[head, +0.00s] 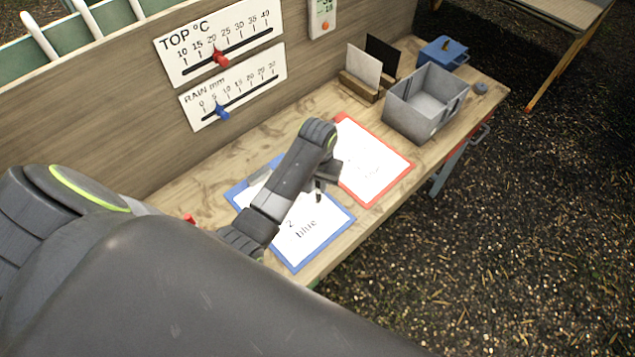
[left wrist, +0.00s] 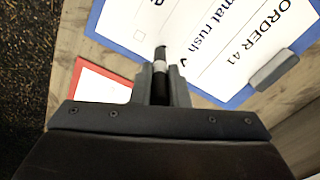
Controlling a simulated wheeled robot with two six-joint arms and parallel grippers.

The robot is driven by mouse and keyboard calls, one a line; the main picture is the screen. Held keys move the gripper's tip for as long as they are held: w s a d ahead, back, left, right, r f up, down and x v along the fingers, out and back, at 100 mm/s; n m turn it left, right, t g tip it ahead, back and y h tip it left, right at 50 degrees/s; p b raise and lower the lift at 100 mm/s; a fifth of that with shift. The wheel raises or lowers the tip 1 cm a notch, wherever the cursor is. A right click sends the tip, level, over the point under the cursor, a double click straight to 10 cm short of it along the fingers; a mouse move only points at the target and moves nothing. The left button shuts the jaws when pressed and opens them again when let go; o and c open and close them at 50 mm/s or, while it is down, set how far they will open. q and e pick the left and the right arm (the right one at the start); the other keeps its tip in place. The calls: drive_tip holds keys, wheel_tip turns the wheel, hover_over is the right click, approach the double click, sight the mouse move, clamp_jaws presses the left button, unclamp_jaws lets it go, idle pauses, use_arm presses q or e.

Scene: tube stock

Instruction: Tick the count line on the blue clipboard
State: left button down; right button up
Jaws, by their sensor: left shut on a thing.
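The blue clipboard (head: 335,234) lies on the bench with a white printed sheet; "2" and "blue" are readable in the head view. In the left wrist view the blue clipboard (left wrist: 120,45) shows "ORDER 41", "rush" and a small empty box. A small dark v-shaped mark shows on the sheet beside the pen. My left gripper (head: 318,193) is over the sheet's right part. In the left wrist view my left gripper (left wrist: 160,88) is shut on a dark pen (left wrist: 160,62) with a pale band. The pen tip points at the sheet; I cannot tell whether it touches. My right gripper is out of view.
A red clipboard (head: 408,170) lies just right of the blue one. Behind it stand a grey bin (head: 411,123), a card holder (head: 357,88) and a blue box (head: 443,50). The back board (head: 150,115) carries two slider scales. Part of a red object (head: 190,218) shows at the left.

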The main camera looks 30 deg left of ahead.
use_arm(q)
drive_tip(key=shift+w+a, duration=0.4)
drive_tip(key=shift+w, duration=0.1)
idle(0.6)
drive_tip(key=shift+r, duration=0.2)
drive_tip(key=shift+r, duration=1.35)
drive_tip(key=shift+f, duration=0.1)
